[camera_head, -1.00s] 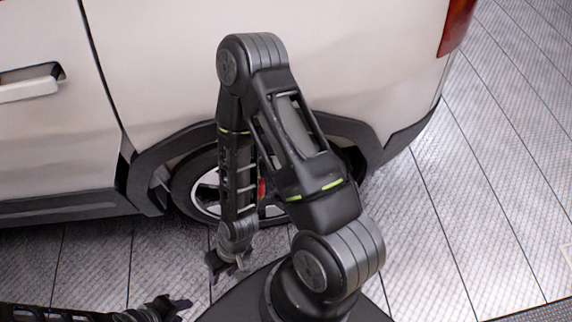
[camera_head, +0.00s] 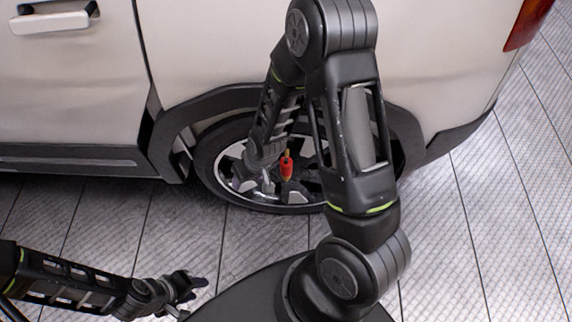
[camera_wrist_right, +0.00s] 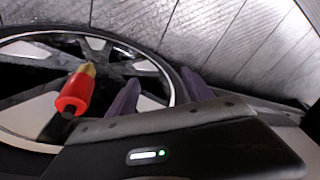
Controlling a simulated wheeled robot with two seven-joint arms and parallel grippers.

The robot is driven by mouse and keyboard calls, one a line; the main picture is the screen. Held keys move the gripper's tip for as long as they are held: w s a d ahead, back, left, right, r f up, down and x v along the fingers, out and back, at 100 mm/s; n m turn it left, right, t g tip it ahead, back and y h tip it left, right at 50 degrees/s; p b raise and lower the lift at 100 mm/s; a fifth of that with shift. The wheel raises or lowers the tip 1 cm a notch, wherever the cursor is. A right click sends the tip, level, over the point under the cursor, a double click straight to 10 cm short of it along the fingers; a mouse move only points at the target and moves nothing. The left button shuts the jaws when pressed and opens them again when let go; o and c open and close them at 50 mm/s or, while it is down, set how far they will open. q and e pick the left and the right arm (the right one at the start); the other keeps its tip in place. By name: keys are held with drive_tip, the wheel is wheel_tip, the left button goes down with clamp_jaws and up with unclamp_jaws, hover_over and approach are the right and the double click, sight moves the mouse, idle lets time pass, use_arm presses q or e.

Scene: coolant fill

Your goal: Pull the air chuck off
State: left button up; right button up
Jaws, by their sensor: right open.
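The air chuck (camera_head: 286,165), a red body with a brass end, is at the rear wheel (camera_head: 232,172) of the van. In the right wrist view the chuck (camera_wrist_right: 74,92) stands out in front of the spokes, with a dark end at the lower left; whether its brass end sits on a valve is unclear. My right gripper (camera_head: 253,186) is at the wheel, just left of the chuck. Its purple fingers (camera_wrist_right: 160,80) are apart and empty, with the chuck outside them. My left gripper (camera_head: 190,287) is low at the left, away from the wheel; its opening is unclear.
The pale van body (camera_head: 220,50) and dark wheel arch (camera_head: 215,103) rise behind and above the wheel. My right arm covers part of the wheel. The grey tiled floor (camera_head: 450,230) is clear at the right.

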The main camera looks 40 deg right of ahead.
sight(286, 162)
drive_tip(key=d+r+g, duration=0.1)
drive_tip(key=d, duration=0.3)
drive_tip(key=s+d+r+n+g+h, duration=0.1)
drive_tip(key=d, duration=0.3)
drive_tip(key=d+r+n+g, duration=0.1)
drive_tip(key=d+r, duration=0.1)
drive_tip(key=d, duration=0.1)
drive_tip(key=shift+s+d+h+b, duration=0.25)
drive_tip(key=shift+d+h+b, duration=0.05)
drive_tip(key=shift+d+b, duration=0.1)
drive_tip(key=shift+s+f, duration=0.1)
use_arm(q)
wheel_tip(286, 162, down, 3)
drive_tip(key=shift+r, duration=0.1)
use_arm(e)
drive_tip(key=shift+a+f, duration=0.1)
drive_tip(key=shift+f, duration=0.45)
wheel_tip(286, 162, down, 7)
drive_tip(key=shift+r+b, duration=0.1)
drive_tip(key=shift+b, duration=0.65)
use_arm(q)
drive_tip(key=shift+f, duration=0.75)
